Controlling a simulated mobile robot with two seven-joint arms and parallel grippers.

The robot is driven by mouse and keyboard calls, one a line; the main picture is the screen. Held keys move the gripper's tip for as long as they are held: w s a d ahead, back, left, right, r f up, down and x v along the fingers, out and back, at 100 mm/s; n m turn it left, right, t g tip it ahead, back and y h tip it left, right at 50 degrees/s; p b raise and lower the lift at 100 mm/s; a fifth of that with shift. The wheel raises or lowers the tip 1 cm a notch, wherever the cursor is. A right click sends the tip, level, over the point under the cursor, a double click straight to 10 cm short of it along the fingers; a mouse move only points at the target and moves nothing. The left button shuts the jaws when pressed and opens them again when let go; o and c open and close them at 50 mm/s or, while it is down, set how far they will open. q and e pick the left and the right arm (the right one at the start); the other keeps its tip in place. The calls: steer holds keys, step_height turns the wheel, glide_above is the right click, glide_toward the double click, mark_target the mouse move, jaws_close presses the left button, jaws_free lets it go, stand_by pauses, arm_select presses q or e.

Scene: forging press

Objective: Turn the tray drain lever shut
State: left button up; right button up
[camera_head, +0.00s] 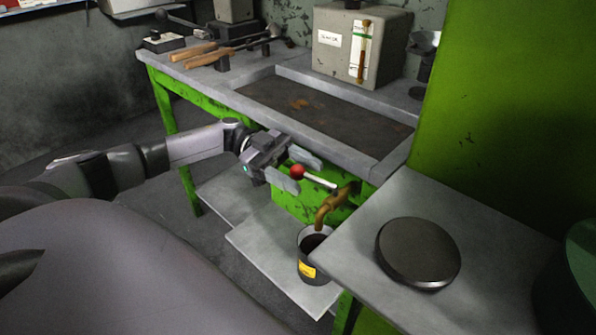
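The drain lever (320,180) is a pale rod with a red ball knob (297,171) at its left end. It sits above a brass tap (333,204) on the front of the green-framed tray bench. The lever lies nearly level, sloping slightly down to the right. My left gripper (294,167) is open, with its two grey fingers apart on either side of the red knob. I cannot tell whether a finger touches the knob. A dark can (308,271) with a yellow label stands under the spout. The dark tray (330,115) is sunk in the bench top. My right gripper is out of view.
A grey side table (370,245) with a round dark lid-like disc (418,252) stands close at the right. A lower shelf (262,245) holds the can. A grey box (336,50) and wooden-handled tools (198,57) lie on the bench. A green panel rises at the right.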

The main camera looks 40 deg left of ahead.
arm_select(q)
steer(key=shift+a, duration=0.1)
steer(key=a+b, duration=0.1)
steer(key=a, duration=0.6)
stand_by(0.4)
